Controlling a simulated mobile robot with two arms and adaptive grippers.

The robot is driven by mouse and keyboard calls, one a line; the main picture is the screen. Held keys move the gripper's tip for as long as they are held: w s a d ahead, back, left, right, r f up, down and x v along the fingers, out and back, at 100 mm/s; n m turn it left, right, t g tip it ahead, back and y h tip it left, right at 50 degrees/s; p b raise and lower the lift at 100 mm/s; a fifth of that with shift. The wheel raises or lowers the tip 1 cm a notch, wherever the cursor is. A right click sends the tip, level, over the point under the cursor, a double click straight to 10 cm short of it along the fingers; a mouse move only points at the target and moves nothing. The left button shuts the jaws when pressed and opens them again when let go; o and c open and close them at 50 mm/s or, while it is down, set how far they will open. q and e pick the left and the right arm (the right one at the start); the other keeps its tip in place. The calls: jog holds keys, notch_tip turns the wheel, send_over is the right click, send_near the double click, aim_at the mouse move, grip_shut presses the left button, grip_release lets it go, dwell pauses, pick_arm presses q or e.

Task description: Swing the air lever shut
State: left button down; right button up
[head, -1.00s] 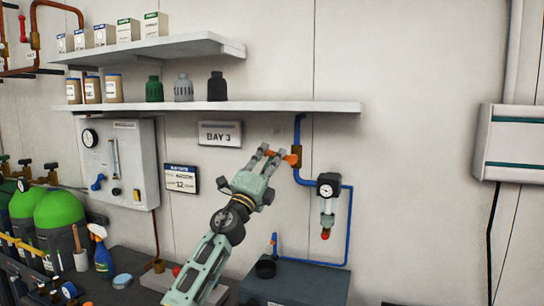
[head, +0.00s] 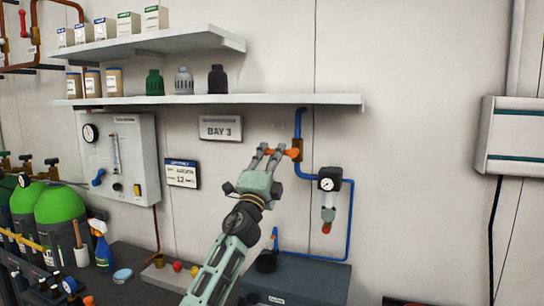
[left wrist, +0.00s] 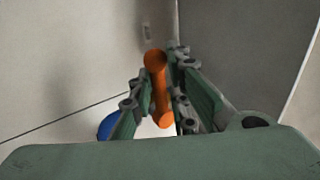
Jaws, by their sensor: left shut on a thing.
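The orange air lever (head: 290,153) sits at the valve on the blue air pipe (head: 298,125), below the long shelf. It points left from the pipe, toward my gripper. My left gripper (head: 271,151) is at the lever, its fingers shut on it. In the left wrist view the orange lever (left wrist: 158,85) lies between the two fingers of the left gripper (left wrist: 160,100). The valve body is partly hidden behind the lever. My right gripper is not in view.
A regulator with a gauge (head: 329,182) hangs right of the pipe. The long shelf (head: 220,101) is above the gripper. The BAY 3 sign (head: 220,128) and a calendar (head: 181,173) are on the wall to the left. A blue-grey box (head: 315,275) stands below. The wall at right is mostly clear.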

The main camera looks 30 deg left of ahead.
pick_arm(q)
jog(key=c, duration=1.8)
grip_release()
jog(key=shift+w+f, duration=0.1)
jog(key=shift+f, duration=0.15)
jog(key=shift+o, duration=0.2)
jog(key=v, duration=1.2)
jog(key=shift+f, duration=0.1)
